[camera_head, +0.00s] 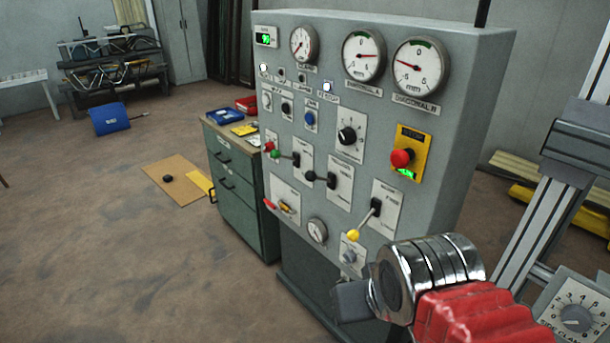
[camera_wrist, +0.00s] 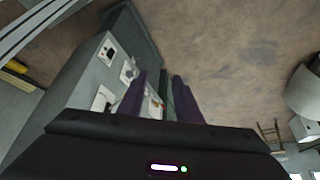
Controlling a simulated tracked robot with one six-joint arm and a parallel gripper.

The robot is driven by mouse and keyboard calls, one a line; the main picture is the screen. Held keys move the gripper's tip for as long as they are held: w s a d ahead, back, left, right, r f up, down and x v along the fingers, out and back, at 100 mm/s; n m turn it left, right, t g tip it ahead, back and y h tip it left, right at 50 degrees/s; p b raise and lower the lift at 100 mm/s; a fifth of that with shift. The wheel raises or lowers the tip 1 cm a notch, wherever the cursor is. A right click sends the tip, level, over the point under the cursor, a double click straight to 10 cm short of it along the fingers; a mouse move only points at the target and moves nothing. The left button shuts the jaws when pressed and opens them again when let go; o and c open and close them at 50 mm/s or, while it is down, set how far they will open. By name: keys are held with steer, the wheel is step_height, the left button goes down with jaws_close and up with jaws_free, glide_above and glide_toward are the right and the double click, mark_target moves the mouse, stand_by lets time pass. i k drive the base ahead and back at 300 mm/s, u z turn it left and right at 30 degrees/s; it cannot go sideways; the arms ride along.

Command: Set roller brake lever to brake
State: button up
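The grey control panel (camera_head: 262,85) carries several levers, and their labels are too small to read surely, so I cannot tell which is the roller brake lever. One lever with a black knob (camera_head: 312,176) is at mid-panel, another black-knobbed lever (camera_head: 296,158) is up and left of it. A lever with a yellow knob (camera_head: 353,236) is low on the right, its handle pointing down. A red-handled lever (camera_head: 270,204) is at the lower left. In the wrist view, my gripper (camera_wrist: 160,76) has two purple fingers apart with nothing held; the panel lies left of them.
A green drawer cabinet (camera_head: 240,195) stands beside the panel's left side. A yellow-plated red emergency button (camera_head: 402,158) is at the panel's right. A metal frame with a dial (camera_head: 577,318) stands at the far right. Open floor (camera_head: 110,235) lies to the left.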

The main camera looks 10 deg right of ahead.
mark_target(311, 177)
steer(key=k, duration=1.35)
steer(key=u, duration=0.55)
steer(key=i, duration=2.45)
steer(key=z, duration=0.2)
